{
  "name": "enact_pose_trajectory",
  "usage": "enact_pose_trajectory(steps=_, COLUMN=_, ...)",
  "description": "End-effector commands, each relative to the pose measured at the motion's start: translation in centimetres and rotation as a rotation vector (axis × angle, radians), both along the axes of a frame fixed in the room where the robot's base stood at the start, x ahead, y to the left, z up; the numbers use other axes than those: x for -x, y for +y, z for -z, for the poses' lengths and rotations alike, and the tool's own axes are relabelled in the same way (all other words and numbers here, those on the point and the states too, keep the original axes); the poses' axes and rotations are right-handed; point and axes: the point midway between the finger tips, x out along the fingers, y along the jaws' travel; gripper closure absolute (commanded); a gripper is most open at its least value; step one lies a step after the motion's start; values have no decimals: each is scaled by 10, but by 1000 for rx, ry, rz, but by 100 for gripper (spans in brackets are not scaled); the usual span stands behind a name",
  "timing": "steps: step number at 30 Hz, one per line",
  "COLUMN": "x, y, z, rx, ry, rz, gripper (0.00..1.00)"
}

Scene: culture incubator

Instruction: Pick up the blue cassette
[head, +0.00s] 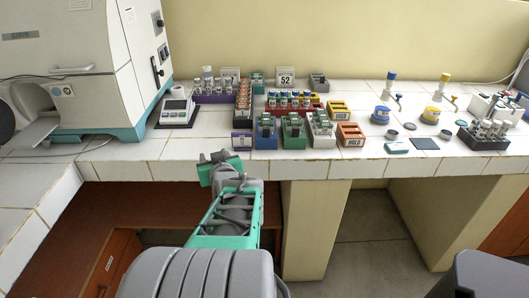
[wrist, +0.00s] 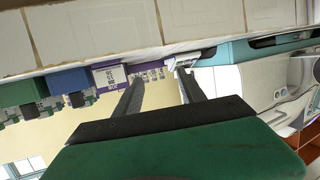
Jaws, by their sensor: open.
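A blue block-shaped cassette (head: 265,142) stands in the front row on the white tiled bench, with small green and dark items on top. It sits between a purple box and a green box. In the wrist view the blue cassette (wrist: 68,80) shows at the left, partly cut by the bench edge. My gripper (head: 214,158) is in front of the bench edge, left of the blue cassette and apart from it. In the wrist view my gripper (wrist: 162,78) has its two fingers spread with nothing between them.
A purple labelled box (head: 242,139) stands directly left of the blue cassette, and a green box (head: 293,143) to its right. Racks of vials crowd behind. A small scale (head: 177,110) and a large white machine (head: 80,65) stand left. The bench's front edge (head: 220,170) lies near my gripper.

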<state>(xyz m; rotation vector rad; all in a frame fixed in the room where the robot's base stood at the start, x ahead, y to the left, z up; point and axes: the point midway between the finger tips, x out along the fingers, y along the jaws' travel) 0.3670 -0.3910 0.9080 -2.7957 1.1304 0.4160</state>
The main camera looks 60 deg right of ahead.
Motion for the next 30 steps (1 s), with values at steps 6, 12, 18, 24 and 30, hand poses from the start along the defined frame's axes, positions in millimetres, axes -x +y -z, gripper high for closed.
enact_pose_trajectory(steps=6, x=116, y=-87, z=6, rx=202, ry=-167, rz=300, gripper=53)
enact_pose_trajectory(steps=12, x=118, y=-111, z=-1, rx=229, ry=-183, rz=329, gripper=53)
enact_pose_trajectory(steps=18, x=102, y=-139, z=0, rx=226, ry=-182, rz=327, gripper=53)
enact_pose_trajectory(steps=24, x=91, y=-161, z=0, rx=227, ry=-184, rz=329, gripper=53)
enact_pose_trajectory(steps=30, x=91, y=-161, z=-1, rx=227, ry=-184, rz=329, gripper=54)
